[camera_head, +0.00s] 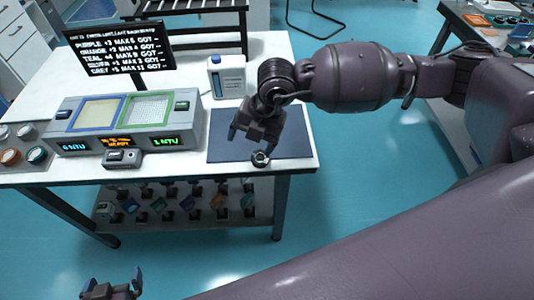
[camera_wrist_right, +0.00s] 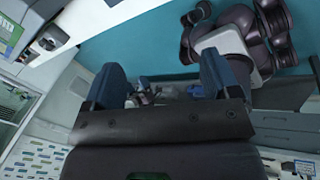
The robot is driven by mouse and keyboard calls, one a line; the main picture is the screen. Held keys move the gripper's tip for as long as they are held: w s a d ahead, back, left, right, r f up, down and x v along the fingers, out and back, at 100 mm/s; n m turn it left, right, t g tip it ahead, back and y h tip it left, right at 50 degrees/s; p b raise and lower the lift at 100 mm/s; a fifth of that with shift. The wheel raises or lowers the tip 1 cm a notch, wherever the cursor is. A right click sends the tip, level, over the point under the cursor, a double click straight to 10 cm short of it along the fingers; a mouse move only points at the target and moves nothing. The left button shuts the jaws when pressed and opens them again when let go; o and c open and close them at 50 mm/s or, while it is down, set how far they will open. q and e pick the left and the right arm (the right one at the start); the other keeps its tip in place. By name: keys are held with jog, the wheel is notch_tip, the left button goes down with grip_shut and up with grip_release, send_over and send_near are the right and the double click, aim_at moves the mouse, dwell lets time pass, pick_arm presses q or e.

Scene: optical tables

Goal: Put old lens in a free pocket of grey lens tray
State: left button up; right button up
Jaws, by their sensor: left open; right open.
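A small round lens with a dark rim (camera_head: 260,158), which looks like the old lens, is near the front edge of the dark mat. My right gripper (camera_head: 252,140) is open just above and behind it; I cannot tell whether they touch. In the right wrist view the two blue fingers (camera_wrist_right: 160,82) are apart with nothing clearly held between them. A grey tray (camera_head: 42,167) with round pockets, apparently the lens tray, is at the table's left; several pockets show white, orange and teal rings. It is cut by the picture edge. My left gripper (camera_head: 112,284) is open and empty, low in front of the table.
The dark mat (camera_head: 291,145) lies at the table's right front. A grey instrument (camera_head: 130,128) with two framed panels and lit displays stands between tray and mat. A white bottle (camera_head: 227,77) stands behind the mat, near my right arm. A black text screen (camera_head: 120,50) stands behind the instrument.

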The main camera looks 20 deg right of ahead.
jog(key=w+d+m+h, duration=0.1)
jog(key=d+m+h, duration=0.1)
jog(key=d+m, duration=0.1)
jog(key=m, duration=0.2)
send_over(261, 157)
jog(key=s, duration=0.1)
jog(key=shift+t+h, duration=0.3)
jog(key=shift+d+f, duration=0.15)
jog(key=shift+f, duration=2.9)
jog(key=shift+w+f, duration=0.25)
jog(key=shift+f, duration=1.05)
jog(key=shift+w+f, duration=0.25)
jog(key=shift+f, duration=1.05)
jog(key=c, duration=1.1)
notch_tip(261, 157, up, 20)
jog(key=shift+r, duration=0.1)
